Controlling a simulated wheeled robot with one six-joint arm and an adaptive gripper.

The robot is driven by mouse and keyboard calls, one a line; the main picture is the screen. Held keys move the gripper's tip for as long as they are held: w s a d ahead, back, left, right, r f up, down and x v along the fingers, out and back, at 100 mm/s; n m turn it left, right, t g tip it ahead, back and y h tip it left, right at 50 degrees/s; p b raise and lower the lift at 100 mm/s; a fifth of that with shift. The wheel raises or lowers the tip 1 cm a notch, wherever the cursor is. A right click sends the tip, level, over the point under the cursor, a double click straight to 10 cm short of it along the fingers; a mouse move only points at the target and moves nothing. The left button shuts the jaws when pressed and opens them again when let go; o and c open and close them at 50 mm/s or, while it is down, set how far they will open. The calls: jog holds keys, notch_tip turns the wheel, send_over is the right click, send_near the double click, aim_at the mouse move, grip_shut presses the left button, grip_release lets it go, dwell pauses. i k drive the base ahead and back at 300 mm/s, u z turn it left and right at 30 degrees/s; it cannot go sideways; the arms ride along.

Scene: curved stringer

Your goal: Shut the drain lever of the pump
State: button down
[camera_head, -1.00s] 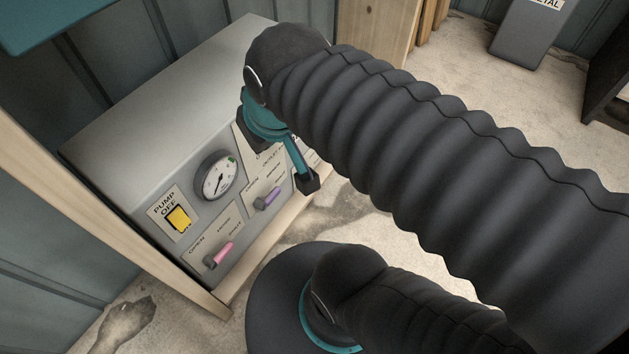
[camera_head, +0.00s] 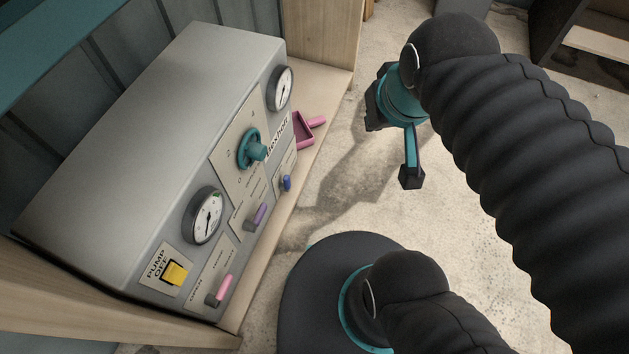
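The pump (camera_head: 150,150) is a grey box with a sloped front panel at the left. Three small levers sit on labelled plates along the panel's lower edge: a pink lever (camera_head: 219,290), a purple lever (camera_head: 256,217) and a blue lever (camera_head: 286,183). The plate lettering is too small to tell which one is the drain lever. My gripper (camera_head: 392,142) is to the right of the panel, over the floor, apart from all levers. Its fingers are spread and nothing shows between them.
The panel also has a yellow pump switch (camera_head: 174,273), two gauges (camera_head: 205,216) and a teal knob (camera_head: 252,149). A pink scoop-like object (camera_head: 304,130) is at the panel's far end. A wooden ledge (camera_head: 285,215) runs below. Floor between gripper and panel is clear.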

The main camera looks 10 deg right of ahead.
aim_at(286, 186)
jog(key=z, duration=0.05)
jog(key=k, duration=0.95)
jog(key=u, duration=1.25)
jog(key=i, duration=0.5)
jog(key=u, duration=0.05)
